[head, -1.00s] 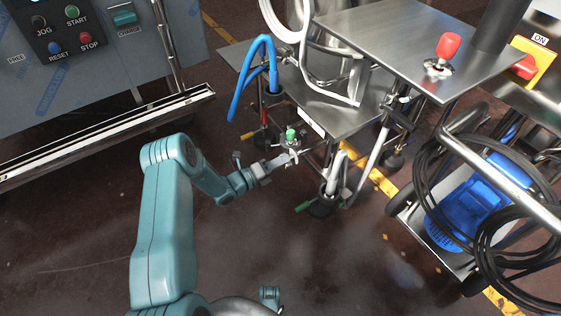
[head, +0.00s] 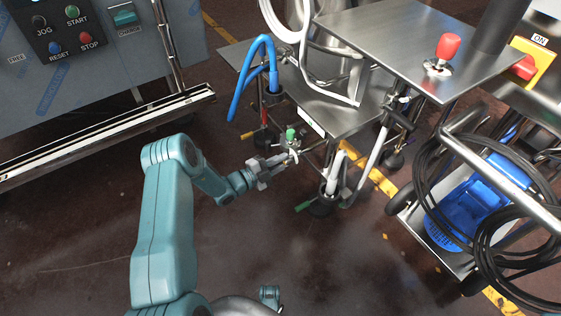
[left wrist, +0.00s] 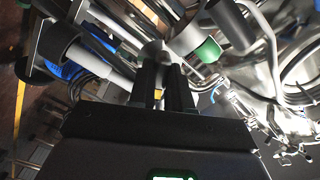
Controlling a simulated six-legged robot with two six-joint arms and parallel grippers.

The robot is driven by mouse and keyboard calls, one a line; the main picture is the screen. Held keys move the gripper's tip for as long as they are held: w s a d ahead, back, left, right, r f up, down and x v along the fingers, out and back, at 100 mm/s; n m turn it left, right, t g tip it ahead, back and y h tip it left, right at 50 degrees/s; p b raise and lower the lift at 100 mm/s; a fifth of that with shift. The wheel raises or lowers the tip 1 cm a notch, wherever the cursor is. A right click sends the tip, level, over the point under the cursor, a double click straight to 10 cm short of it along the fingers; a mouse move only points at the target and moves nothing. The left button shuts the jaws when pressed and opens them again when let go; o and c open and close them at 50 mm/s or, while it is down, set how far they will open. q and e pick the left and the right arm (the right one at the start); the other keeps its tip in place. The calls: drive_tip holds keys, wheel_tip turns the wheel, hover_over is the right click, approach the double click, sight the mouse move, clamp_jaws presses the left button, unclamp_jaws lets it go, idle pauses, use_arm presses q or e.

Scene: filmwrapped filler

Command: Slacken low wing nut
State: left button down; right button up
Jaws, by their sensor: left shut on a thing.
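My left gripper (head: 291,157) reaches in from the left, low beside the steel filler stand, at a small fitting with a green cap (head: 290,134). It is shut on a small metal part just below that cap, which I take to be the low wing nut; the fingers hide most of it. In the left wrist view the two dark fingers (left wrist: 166,82) close at a pale metal piece (left wrist: 152,52). The green cap (left wrist: 208,50) is just right of the fingertips there.
The steel table (head: 345,112) overhangs the fitting. A grey-white pipe (head: 333,172) with a green handle stands close on the right. A blue hose (head: 247,80) hangs behind. The control cabinet (head: 110,65) is at left, and a cart with a blue motor (head: 470,210) at right. Floor in front is clear.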

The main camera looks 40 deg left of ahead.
use_arm(q)
drive_tip(key=shift+w+d+r+n, duration=0.1)
drive_tip(key=shift+n, duration=4.1)
drive_tip(key=c, duration=1.1)
unclamp_jaws()
drive_tip(key=shift+o, duration=0.2)
drive_tip(key=p+v, duration=0.3)
drive_tip(key=v, duration=1.3)
drive_tip(key=shift+s+p, duration=0.25)
drive_tip(key=shift+p, duration=0.05)
